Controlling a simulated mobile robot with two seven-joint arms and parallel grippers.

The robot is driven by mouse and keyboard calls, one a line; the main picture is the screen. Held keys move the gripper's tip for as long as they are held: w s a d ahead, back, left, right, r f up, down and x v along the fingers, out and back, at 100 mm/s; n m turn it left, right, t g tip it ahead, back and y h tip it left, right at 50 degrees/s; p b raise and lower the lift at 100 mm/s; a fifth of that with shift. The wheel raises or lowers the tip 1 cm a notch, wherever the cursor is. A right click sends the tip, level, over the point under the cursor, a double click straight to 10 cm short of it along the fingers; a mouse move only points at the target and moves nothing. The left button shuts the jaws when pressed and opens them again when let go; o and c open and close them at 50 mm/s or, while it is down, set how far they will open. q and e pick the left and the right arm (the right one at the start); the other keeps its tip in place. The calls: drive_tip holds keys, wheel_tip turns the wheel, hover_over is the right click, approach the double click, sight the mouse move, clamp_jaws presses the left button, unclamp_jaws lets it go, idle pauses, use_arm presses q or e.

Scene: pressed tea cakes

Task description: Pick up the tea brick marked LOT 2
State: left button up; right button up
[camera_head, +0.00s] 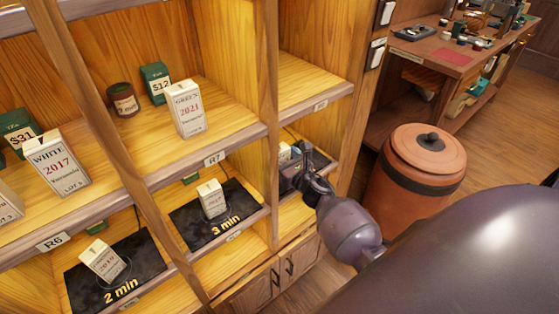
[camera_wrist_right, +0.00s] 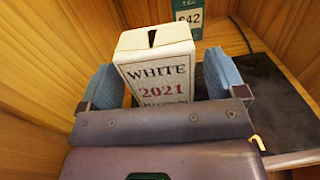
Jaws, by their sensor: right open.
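My right gripper (camera_head: 303,172) reaches into the lower right shelf compartment, its fingers partly hidden by its own body. In the right wrist view, the open gripper (camera_wrist_right: 163,78) has its blue finger pads on either side of a white tea brick (camera_wrist_right: 155,62) printed "WHITE 2021". It stands upright, and its lower label is hidden behind my gripper. A small pale part of a brick (camera_head: 284,153) shows beside my gripper in the head view. No LOT 2 mark is readable. Another brick (camera_head: 61,163) reads "WHITE 2017 LOT 5". My left gripper is not in view.
A "GREEN 2021" brick (camera_head: 186,108) stands on the upper shelf. Bricks stand on the black "3 min" mat (camera_head: 193,225) and "2 min" mat (camera_head: 85,280). Wooden dividers and walls flank my gripper closely. A green $42 tag (camera_wrist_right: 190,15) stands behind the brick. A lidded brown bin (camera_head: 415,175) stands right.

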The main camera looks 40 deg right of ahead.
drive_tip(key=shift+w, duration=0.5)
drive_tip(key=shift+c, duration=0.4)
drive_tip(key=c, duration=1)
drive_tip(key=shift+r, duration=0.1)
